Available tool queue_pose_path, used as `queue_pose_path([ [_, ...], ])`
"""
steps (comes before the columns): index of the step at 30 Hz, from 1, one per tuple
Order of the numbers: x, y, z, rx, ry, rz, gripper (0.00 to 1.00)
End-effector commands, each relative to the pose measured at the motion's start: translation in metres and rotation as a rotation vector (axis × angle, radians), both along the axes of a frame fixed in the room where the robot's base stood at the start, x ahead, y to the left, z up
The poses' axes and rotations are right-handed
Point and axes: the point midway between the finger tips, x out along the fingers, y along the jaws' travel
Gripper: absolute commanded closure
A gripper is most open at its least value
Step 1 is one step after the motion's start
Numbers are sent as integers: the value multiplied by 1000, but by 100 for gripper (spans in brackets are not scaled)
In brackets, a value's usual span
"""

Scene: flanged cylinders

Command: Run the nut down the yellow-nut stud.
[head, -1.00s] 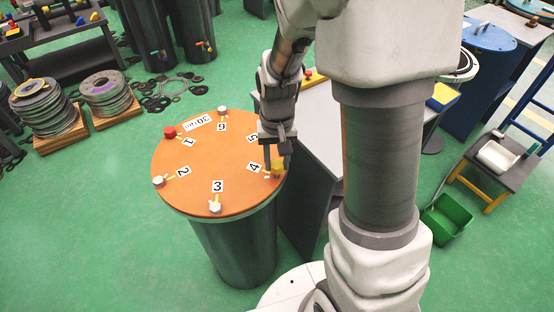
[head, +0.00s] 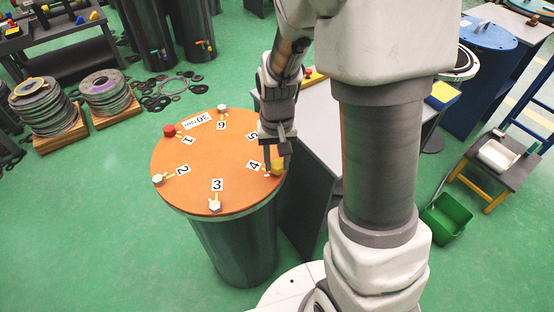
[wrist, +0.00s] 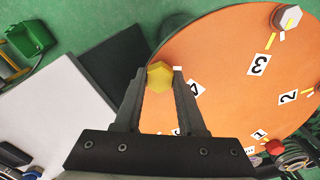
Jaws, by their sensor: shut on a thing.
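The yellow nut (wrist: 159,77) sits at the flange rim beside the label 4. It also shows in the head view (head: 278,168), partly covered by my fingers. My gripper (wrist: 160,82) is shut on the yellow nut, one finger on each side of it. In the head view my gripper (head: 276,160) points down over the right edge of the orange flange (head: 220,165). The stud under the nut is hidden, so the nut's height on it cannot be told.
A red nut (head: 169,131) and several pale nuts, such as the one by label 3 (head: 215,205), stand around the flange rim. A grey-topped bench (head: 318,130) stands close to the right. Green floor is clear at the left front.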

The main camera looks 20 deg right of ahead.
Motion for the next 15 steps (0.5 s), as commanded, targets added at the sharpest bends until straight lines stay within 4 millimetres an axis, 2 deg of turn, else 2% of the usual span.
queue_pose_path([
  [15,0,0,-11,0,1,0,100],
])
